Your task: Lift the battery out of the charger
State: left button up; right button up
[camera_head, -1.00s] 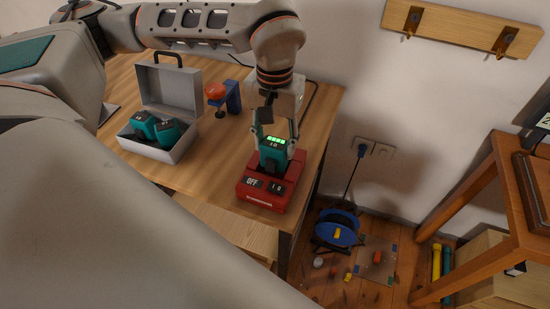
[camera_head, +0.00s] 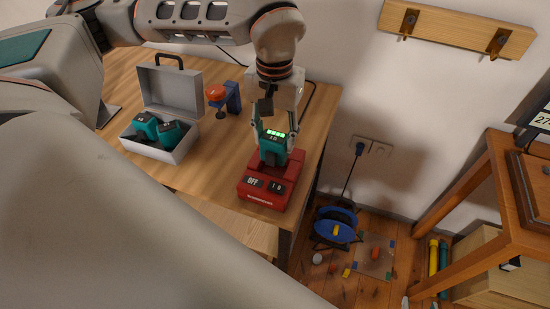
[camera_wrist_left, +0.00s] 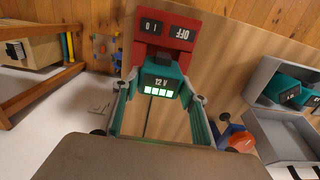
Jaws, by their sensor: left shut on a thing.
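The teal battery (camera_head: 272,152), with lit green bars and "12 V" on its top, stands upright above the red charger (camera_head: 267,198). My left gripper (camera_head: 273,142) is shut on the battery from above, one finger on each side. In the left wrist view, the battery (camera_wrist_left: 160,81) sits between the fingertips, with the charger (camera_wrist_left: 166,42) beyond it and its OFF label showing. The battery's lower end is hidden, so I cannot tell whether it is fully clear of the charger. My right gripper is not in view.
An open grey case (camera_head: 184,153) with teal batteries (camera_head: 168,134) stands left on the wooden table (camera_head: 214,180). The charger is near the table's right edge. A blue cable reel (camera_head: 336,228) stands on the floor.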

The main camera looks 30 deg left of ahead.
pick_arm(q)
jog(key=shift+r+p, duration=0.4)
jog(key=shift+r, duration=0.2)
jog(key=shift+r, duration=0.2)
jog(key=shift+r+p, duration=0.2)
jog(key=shift+p, duration=0.1)
